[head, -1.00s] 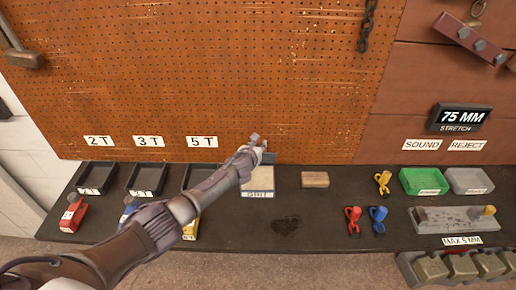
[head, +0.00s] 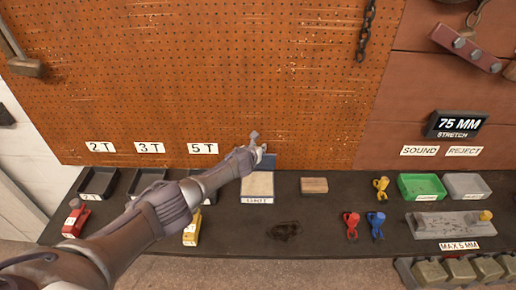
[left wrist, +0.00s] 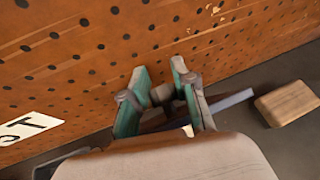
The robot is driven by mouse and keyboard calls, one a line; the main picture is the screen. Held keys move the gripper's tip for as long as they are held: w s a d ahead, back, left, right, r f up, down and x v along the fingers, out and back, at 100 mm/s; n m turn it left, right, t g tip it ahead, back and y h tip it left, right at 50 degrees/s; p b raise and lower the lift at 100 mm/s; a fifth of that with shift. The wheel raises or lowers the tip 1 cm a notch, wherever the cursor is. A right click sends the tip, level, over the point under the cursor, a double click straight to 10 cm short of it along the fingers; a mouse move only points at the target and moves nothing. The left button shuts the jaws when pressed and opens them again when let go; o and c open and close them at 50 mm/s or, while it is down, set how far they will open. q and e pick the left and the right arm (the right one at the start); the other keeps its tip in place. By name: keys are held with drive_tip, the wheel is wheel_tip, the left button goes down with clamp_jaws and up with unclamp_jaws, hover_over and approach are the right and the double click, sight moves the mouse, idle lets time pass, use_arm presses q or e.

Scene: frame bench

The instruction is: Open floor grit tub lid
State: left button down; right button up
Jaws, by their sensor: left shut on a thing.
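The grit tub (head: 257,198) is a pale box with a tan top area and a white front label, on the dark bench against the pegboard. Its blue-grey lid (head: 267,161) stands raised at the tub's back edge, partly hidden by my left gripper. My left gripper (head: 254,142) is above the tub's back, next to the pegboard. In the left wrist view its green-padded fingers (left wrist: 163,98) are shut on a small brown-grey knob (left wrist: 161,93). The lid shows there as a grey-blue strip (left wrist: 232,101). My right gripper is not in view.
A wooden block (head: 314,185) lies right of the tub. Red (head: 351,224) and blue (head: 376,224) clips and a green tray (head: 421,186) are to the right. The pegboard (head: 230,80) rises close behind.

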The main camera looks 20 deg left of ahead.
use_arm(q)
drive_tip(key=shift+s+a+f, duration=0.15)
drive_tip(key=shift+s+f, duration=0.1)
drive_tip(key=shift+f, duration=0.2)
drive_tip(key=c, duration=0.9)
unclamp_jaws()
drive_tip(key=shift+c, duration=0.2)
drive_tip(key=shift+o, duration=0.2)
drive_tip(key=shift+w, duration=0.3)
drive_tip(key=shift+s+r, duration=0.45)
drive_tip(key=shift+r, duration=0.05)
drive_tip(key=v, duration=1)
drive_tip(key=shift+s, duration=0.5)
drive_tip(key=shift+a, duration=0.1)
